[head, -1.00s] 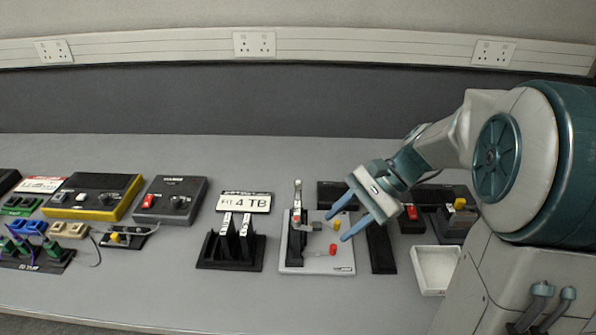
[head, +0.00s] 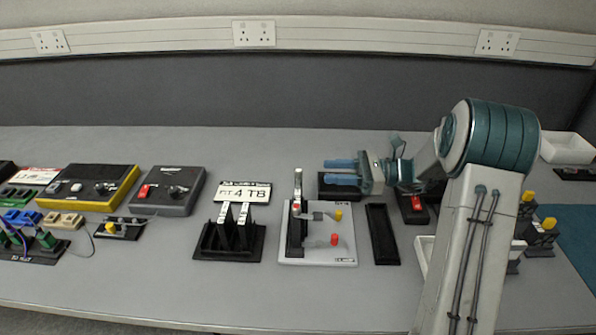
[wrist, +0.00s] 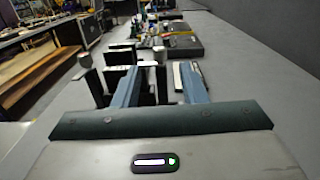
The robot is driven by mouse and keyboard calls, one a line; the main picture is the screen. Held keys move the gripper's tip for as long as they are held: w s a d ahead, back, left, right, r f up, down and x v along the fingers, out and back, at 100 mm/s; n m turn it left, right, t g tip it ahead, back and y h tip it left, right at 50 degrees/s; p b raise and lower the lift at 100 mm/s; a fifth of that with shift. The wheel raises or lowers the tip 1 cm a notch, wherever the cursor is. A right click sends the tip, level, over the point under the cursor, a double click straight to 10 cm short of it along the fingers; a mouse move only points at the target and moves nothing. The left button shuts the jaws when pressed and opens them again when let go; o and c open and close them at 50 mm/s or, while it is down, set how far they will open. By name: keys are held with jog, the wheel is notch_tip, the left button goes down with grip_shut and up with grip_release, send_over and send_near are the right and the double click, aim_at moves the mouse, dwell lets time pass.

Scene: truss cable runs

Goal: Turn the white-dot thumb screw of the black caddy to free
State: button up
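A black upright caddy (head: 297,238) stands on a white board (head: 345,250) in the middle of the table in the head view. A red knob (head: 334,240) and a yellow knob (head: 338,215) sit on the board to its right. I cannot make out a white dot on any screw. A black rack (head: 228,248) to the left holds other upright black pieces with white tops. My gripper (head: 326,171) is open and empty, fingers pointing left, behind and right of the board. In the wrist view, the open fingers (wrist: 158,72) point toward black upright pieces.
A 4 TB sign (head: 244,192) stands behind the rack. A flat black tray (head: 382,235) lies right of the board. Grey (head: 168,192) and yellow-black (head: 90,187) boxes are at the left. A white tray (head: 424,250) is partly hidden by my arm.

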aim_at(298, 170)
jog(key=a, duration=0.9)
grip_shut()
